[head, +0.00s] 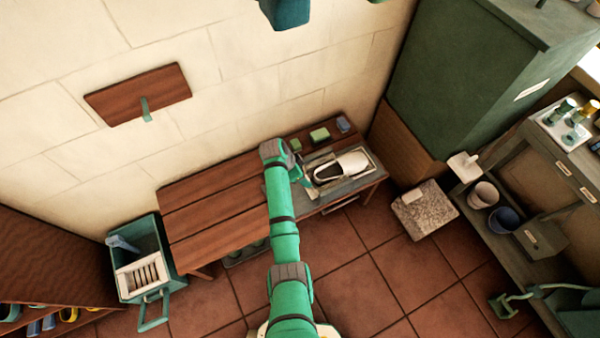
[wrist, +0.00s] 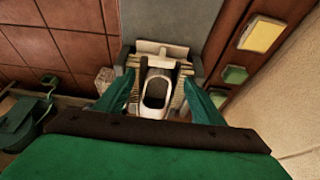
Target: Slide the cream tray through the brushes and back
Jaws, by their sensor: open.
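A white clog-like shoe (head: 343,166) with a dark opening lies on the grey slab at the bench's right end; it also shows in the wrist view (wrist: 155,88). Pale bristled brushes (wrist: 179,92) stand on both sides of it. A cream flat piece (wrist: 160,47), perhaps part of the cream tray, shows beyond the shoe's far end; how far it runs under the shoe is hidden. My gripper (wrist: 160,108) is open and empty, its teal fingers spread to either side of the shoe's near end. I cannot tell whether they touch anything.
A green sponge (head: 319,134) and a grey-blue block (head: 343,124) lie along the bench's back edge by the wall. The slatted wooden bench (head: 208,205) is bare on the left. A teal bin (head: 148,245) stands at its left end, a speckled block (head: 424,210) on the floor right.

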